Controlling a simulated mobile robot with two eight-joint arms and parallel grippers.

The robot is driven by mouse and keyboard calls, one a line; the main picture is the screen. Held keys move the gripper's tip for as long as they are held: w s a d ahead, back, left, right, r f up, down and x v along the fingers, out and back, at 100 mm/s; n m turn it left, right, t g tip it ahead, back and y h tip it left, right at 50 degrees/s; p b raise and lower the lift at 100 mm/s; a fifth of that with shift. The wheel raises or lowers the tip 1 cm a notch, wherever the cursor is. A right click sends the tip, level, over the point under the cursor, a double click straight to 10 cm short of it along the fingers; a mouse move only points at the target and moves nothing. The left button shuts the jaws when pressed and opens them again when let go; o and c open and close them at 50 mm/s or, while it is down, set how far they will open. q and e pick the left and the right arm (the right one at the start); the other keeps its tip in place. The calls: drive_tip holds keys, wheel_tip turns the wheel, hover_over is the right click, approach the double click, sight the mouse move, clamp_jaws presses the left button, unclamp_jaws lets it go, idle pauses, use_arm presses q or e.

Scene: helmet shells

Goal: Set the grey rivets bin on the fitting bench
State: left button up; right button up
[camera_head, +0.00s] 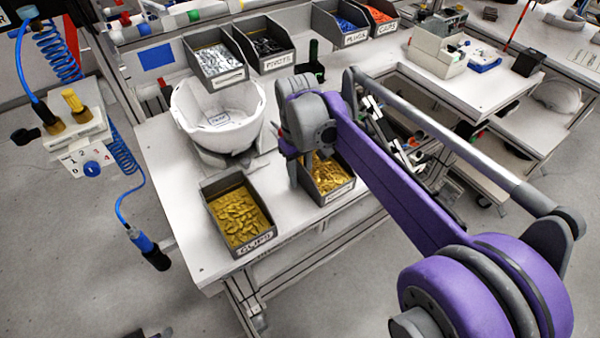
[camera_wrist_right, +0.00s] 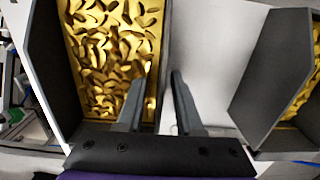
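Grey bins stand on the white fitting bench (camera_head: 165,190). My right gripper (camera_head: 291,160) is at the left wall of a grey bin (camera_head: 340,193) of gold pieces; its label is too small to read surely. In the right wrist view that bin (camera_wrist_right: 48,70) is on the left. The open fingers (camera_wrist_right: 158,78) stand either side of its wall with gaps; I cannot tell their depth. A second gold-filled bin (camera_head: 240,248) reads CLIPS. Two back bins hold silver pieces (camera_head: 232,78) and dark pieces (camera_head: 277,62); no label clearly reads rivets. My left gripper is out of view.
A white helmet shell (camera_head: 218,115) sits on a stand behind the front bins. Bins labelled PLUGS (camera_head: 355,38) and CAPS (camera_head: 386,28) stand farther right. A tool with a blue coiled hose (camera_head: 140,240) hangs left of the bench. Bench surface is bare at the left front.

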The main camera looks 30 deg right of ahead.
drive_tip(key=r, duration=0.4)
drive_tip(key=r+p, duration=0.1)
drive_tip(key=r, duration=0.7)
drive_tip(key=shift+w+r, duration=0.2)
drive_tip(key=shift+w, duration=0.1)
